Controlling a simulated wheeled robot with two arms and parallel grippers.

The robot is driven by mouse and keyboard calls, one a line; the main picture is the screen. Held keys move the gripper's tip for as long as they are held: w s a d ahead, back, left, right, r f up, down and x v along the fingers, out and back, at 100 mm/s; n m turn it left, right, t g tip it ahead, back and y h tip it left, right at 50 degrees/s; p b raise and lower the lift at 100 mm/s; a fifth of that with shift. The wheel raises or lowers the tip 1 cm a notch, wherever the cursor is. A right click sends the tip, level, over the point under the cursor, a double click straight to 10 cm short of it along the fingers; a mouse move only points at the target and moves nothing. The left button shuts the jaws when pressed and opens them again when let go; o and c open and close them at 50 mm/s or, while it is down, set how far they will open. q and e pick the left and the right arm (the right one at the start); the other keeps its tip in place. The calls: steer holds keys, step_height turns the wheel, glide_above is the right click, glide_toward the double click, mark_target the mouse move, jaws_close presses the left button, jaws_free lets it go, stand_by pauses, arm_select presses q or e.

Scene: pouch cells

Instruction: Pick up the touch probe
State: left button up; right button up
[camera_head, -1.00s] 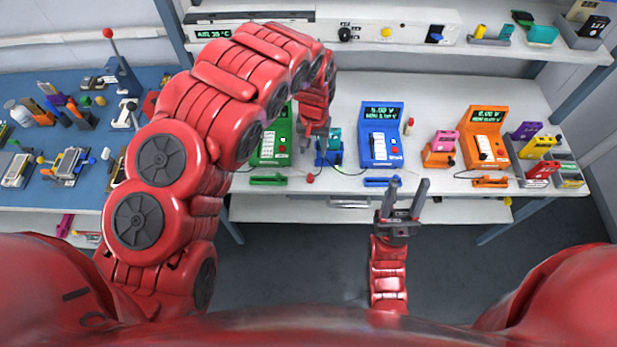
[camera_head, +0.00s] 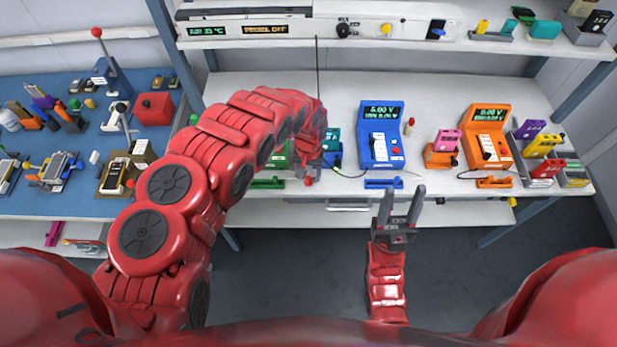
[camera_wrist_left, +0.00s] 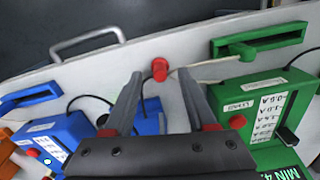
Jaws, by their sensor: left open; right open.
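A small red-ended piece (camera_wrist_left: 160,68) with a thin pale rod lies at the bench's front edge, by the green tester (camera_wrist_left: 265,105). It may be the touch probe, but I cannot tell for sure. A red spot (camera_head: 308,181) shows at the same place in the head view. My left gripper (camera_head: 306,168) is low over this edge. In the left wrist view its open fingers (camera_wrist_left: 160,80) stand on either side of the red piece, with nothing clearly gripped. My right gripper (camera_head: 403,197) is open and empty in front of the bench.
A blue tester (camera_head: 381,140) and an orange tester (camera_head: 485,135) stand to the right, with slotted bars in front and thin cables on the bench. A blue table (camera_head: 60,195) with several tools is at left. A shelf (camera_head: 400,45) overhangs the back.

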arm_select(q)
steer(key=shift+s+d+f, duration=0.1)
steer(key=shift+s+f, duration=0.05)
steer(key=shift+f, duration=0.75)
steer(key=shift+c, duration=0.2)
jaws_close()
